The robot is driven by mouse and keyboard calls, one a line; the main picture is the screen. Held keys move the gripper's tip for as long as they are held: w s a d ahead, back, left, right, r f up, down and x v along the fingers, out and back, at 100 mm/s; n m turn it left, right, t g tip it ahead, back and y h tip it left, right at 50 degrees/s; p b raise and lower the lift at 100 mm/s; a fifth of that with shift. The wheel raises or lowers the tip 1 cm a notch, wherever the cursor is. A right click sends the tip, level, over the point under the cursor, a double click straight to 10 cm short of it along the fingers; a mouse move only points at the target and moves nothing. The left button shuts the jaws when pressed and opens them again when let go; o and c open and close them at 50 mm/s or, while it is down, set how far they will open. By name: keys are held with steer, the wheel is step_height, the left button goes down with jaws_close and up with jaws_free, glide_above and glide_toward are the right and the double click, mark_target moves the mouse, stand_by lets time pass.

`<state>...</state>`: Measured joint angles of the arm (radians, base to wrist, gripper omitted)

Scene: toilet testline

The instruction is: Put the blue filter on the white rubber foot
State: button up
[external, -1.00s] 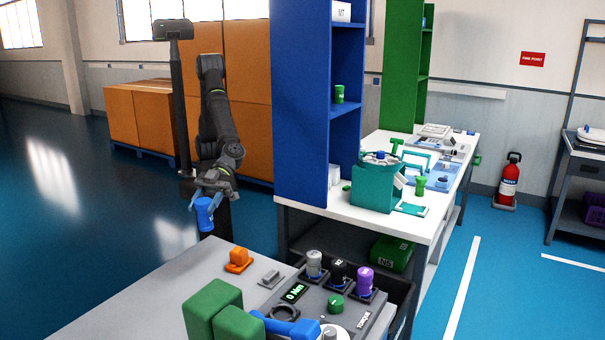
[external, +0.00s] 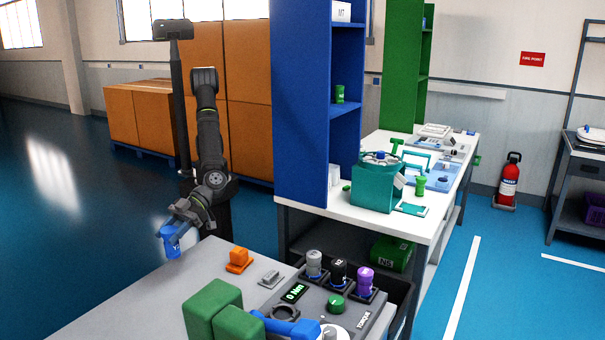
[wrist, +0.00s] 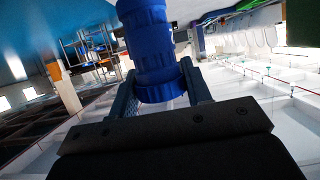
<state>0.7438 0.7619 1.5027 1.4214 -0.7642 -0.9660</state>
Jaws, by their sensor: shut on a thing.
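The blue filter (external: 170,243) is held in my gripper (external: 174,231), in the air left of the grey workbench. In the wrist view, the blue filter (wrist: 149,42) stands between the two fingers of my gripper (wrist: 160,84), which close on its lower, ringed part. Its far end runs out of the top of that view. I cannot tell for sure which thing is the white rubber foot. A white round piece (external: 346,334) shows at the bottom edge of the external view, partly cut off.
The grey workbench (external: 150,305) holds an orange block (external: 239,260), a small grey block (external: 270,278), green blocks (external: 212,308) and a torque unit (external: 345,318) with grey, black and purple knobs. The bench's left part is bare. A tall blue shelf (external: 300,120) stands behind.

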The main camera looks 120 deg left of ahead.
steer(key=shift+w+a+f, duration=0.5)
steer(key=shift+w+f, duration=1.25)
steer(key=shift+w, duration=0.15)
steer(key=shift+w+a+f, duration=0.45)
steer(key=shift+w+f, duration=1.3)
steer(key=shift+w, duration=0.1)
steer(key=shift+w+a+f, duration=0.5)
steer(key=shift+w+f, duration=1.25)
steer(key=shift+w, duration=0.15)
steer(key=shift+f, duration=0.15)
steer(key=shift+f, duration=0.1)
steer(key=o, duration=1.1)
